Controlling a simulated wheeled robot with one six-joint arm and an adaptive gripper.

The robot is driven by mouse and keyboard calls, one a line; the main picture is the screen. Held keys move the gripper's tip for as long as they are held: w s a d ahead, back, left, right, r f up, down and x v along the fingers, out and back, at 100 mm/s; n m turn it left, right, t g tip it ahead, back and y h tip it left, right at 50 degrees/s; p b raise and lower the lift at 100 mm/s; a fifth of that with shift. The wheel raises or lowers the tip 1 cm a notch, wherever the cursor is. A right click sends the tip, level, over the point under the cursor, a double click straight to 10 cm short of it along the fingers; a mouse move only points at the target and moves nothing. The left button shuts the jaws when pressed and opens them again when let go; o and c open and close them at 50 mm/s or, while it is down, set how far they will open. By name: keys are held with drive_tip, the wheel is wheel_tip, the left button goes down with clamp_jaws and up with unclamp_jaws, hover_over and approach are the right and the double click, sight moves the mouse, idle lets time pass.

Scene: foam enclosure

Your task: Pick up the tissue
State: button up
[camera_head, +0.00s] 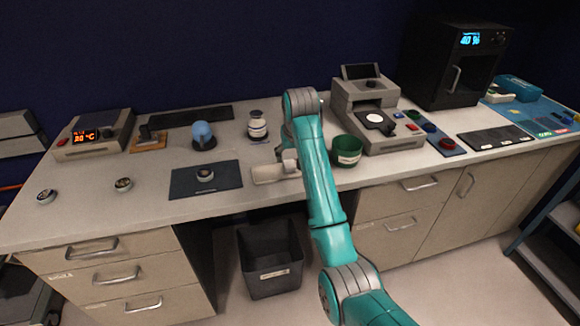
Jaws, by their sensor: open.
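My gripper (288,160) is a small light-grey shape just left of my teal arm, low over the middle of the table. It is open, but its fingers are largely hidden and hard to make out. A pale, flat, block-like thing (266,175) lies on the table at its left. It may be the tissue, but it is too small to be sure. I cannot tell whether the gripper touches it. Nothing shows as held.
A dark mat (184,186) with a small round piece lies left, and a green cup (346,148) stands right of my arm. A white jar (257,126) and a blue-topped item (203,134) stand behind. A grey machine (366,95) stands at right.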

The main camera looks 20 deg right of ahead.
sight(290, 164)
drive_tip(key=shift+x, duration=2.75)
drive_tip(key=shift+a, duration=0.1)
drive_tip(key=shift+s, duration=0.1)
drive_tip(key=c, duration=0.8)
